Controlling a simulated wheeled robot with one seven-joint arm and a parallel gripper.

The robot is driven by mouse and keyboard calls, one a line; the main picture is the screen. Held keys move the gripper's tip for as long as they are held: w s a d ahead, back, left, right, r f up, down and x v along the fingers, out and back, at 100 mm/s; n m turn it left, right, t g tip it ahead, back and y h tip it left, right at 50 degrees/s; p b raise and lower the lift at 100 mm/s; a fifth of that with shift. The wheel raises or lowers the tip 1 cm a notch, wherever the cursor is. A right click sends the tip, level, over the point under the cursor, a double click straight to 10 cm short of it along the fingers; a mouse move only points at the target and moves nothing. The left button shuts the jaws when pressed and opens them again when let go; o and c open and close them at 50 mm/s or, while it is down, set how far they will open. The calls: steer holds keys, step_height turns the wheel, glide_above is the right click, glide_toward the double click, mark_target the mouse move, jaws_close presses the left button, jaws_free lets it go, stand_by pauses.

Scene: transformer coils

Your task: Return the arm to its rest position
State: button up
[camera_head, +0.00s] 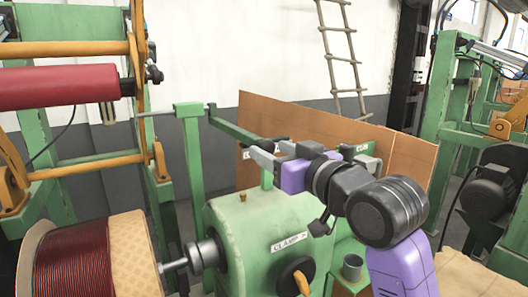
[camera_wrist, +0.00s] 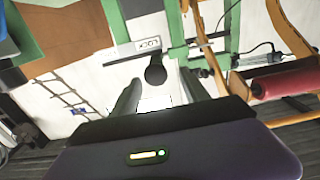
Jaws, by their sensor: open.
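My arm, purple and black, reaches from the lower right of the head view toward the middle. My gripper (camera_head: 263,150) is above the green coil-winding machine (camera_head: 255,235), in front of a brown board (camera_head: 310,120). In the wrist view my gripper (camera_wrist: 160,88) shows two dark fingers spread apart. Nothing is held between them. A dark round knob (camera_wrist: 155,73) shows beyond the fingers; I cannot tell how far off it is.
A copper-coloured coil (camera_head: 75,262) sits on the machine's shaft at the lower left. A red roll (camera_head: 60,87) hangs on a yellow and green frame at the upper left. A green post (camera_head: 192,160) stands left of my gripper. A ladder (camera_head: 340,45) leans at the wall.

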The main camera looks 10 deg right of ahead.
steer(key=shift+s+d, duration=0.15)
steer(key=shift+s, duration=0.45)
steer(key=shift+r, duration=0.4)
steer(key=s+d+r+m+t+h, duration=0.1)
steer(key=s+d+r+m+t, duration=0.15)
steer(key=t, duration=0.25)
steer(key=s+d+f+m+h, duration=0.2)
steer(key=s+f+h, duration=0.1)
steer(key=s+f, duration=0.55)
steer(key=s+d+f+m+h, duration=0.25)
steer(key=s+f, duration=0.35)
steer(key=f, duration=0.5)
steer(key=s+f+n+g, duration=0.1)
steer(key=s+f+g, duration=0.1)
steer(key=s+f, duration=0.4)
steer(key=s+a+f+n+g, duration=0.1)
steer(key=s+f+g, duration=0.2)
steer(key=s, duration=1.1)
steer(key=s+a+f+n+g, duration=0.1)
steer(key=s+f+g, duration=0.1)
steer(key=s+f, duration=0.7)
steer(key=shift+s+f+y, duration=0.25)
steer(key=shift+s+y, duration=0.2)
steer(key=shift+s, duration=0.1)
